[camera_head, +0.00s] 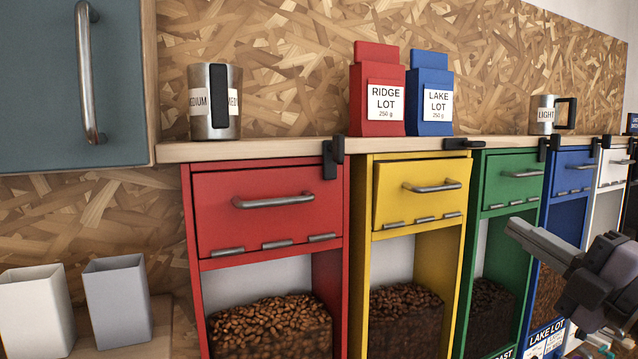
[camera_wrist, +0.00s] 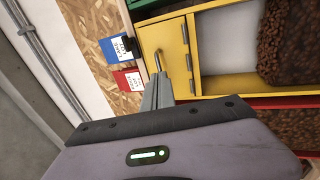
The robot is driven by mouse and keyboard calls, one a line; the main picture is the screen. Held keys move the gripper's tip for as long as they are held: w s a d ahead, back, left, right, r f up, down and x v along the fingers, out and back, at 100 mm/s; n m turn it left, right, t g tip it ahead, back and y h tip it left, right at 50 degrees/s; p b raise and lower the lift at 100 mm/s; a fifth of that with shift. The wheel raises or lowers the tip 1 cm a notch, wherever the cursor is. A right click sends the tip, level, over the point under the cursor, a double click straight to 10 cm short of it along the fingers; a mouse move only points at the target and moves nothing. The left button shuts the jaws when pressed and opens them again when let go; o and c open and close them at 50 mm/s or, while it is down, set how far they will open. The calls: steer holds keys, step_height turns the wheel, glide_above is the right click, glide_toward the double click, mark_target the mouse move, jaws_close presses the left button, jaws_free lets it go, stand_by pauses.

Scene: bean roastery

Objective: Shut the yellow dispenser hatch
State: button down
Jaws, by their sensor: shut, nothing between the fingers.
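The yellow dispenser (camera_head: 462,215) stands between the red and green ones. Its yellow hatch (camera_head: 395,205) has a metal bar handle (camera_head: 432,186) and hinges along its bottom edge. The hatch is up in its opening, with a thin dark gap along its left side; I cannot tell if it is fully flush. The black latch (camera_head: 463,143) above it lies sideways. My gripper (camera_head: 513,228) is shut and empty, to the right of the yellow hatch in the head view. In the wrist view the shut fingertips (camera_wrist: 160,76) appear close to the hatch (camera_wrist: 172,36) and handle (camera_wrist: 157,60); contact is unclear.
The red dispenser (camera_head: 268,185) and green dispenser (camera_head: 513,175) have latches hanging down. A blue dispenser (camera_head: 572,172) is farther right. The shelf (camera_head: 300,148) holds a red bag (camera_head: 377,115), a blue bag (camera_head: 430,120) and mugs. A blue-grey cabinet (camera_head: 50,80) hangs at left.

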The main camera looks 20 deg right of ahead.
steer(key=p, duration=0.1)
glide_toward(448, 189)
steer(key=x, duration=0.2)
steer(key=p+x, duration=0.1)
steer(key=x, duration=0.4)
steer(key=r+p, duration=0.1)
steer(key=p, duration=0.4)
steer(key=shift+w+d+r+g, duration=0.15)
steer(key=shift+w+r+g, duration=0.25)
steer(key=p, duration=0.3)
steer(key=shift+r+g+p, duration=0.3)
steer(key=shift+p, duration=0.1)
steer(key=shift+f, duration=0.5)
